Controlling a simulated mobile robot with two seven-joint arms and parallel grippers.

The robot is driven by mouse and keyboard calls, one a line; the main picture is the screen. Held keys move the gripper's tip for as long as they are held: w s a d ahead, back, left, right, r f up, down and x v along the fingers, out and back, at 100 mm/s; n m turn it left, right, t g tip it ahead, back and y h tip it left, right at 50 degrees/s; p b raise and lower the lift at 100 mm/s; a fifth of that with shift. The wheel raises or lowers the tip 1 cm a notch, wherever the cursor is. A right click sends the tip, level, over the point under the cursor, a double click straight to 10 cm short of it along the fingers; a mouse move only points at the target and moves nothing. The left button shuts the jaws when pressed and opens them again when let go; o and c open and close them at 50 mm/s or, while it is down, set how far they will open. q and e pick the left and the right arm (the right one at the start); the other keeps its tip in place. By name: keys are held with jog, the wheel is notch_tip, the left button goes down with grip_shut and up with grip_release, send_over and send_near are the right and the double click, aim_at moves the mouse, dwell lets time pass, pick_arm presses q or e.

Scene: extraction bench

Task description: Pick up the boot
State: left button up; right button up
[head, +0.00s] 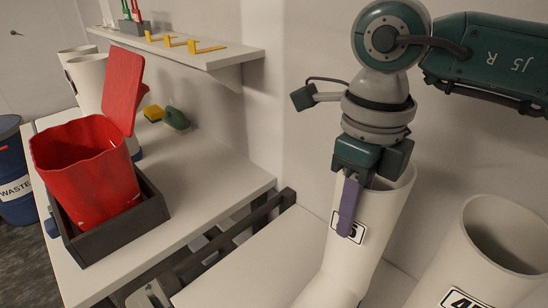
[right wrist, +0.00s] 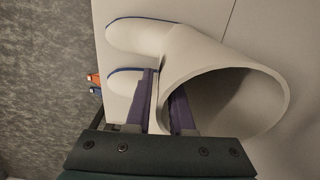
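A white boot (head: 345,250) with a black-and-white number label stands upright, its opening facing up. A second white boot (head: 490,255) with a similar label stands to its right. My right gripper (head: 348,205) points down at the first boot's rim, with one purple finger in front of the shaft and the other hidden inside. In the right wrist view the two fingers (right wrist: 165,85) straddle the wall of the boot (right wrist: 230,62), one outside and one in the opening. They look spread, with the wall between them. My left gripper is not in view.
A red container (head: 88,175) sits in a dark grey tray (head: 125,232) on the bench at left. A shelf (head: 190,55) with yellow hooks is above. A blue waste drum (head: 17,180) stands at far left.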

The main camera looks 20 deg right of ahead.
grip_shut()
dwell(1.0)
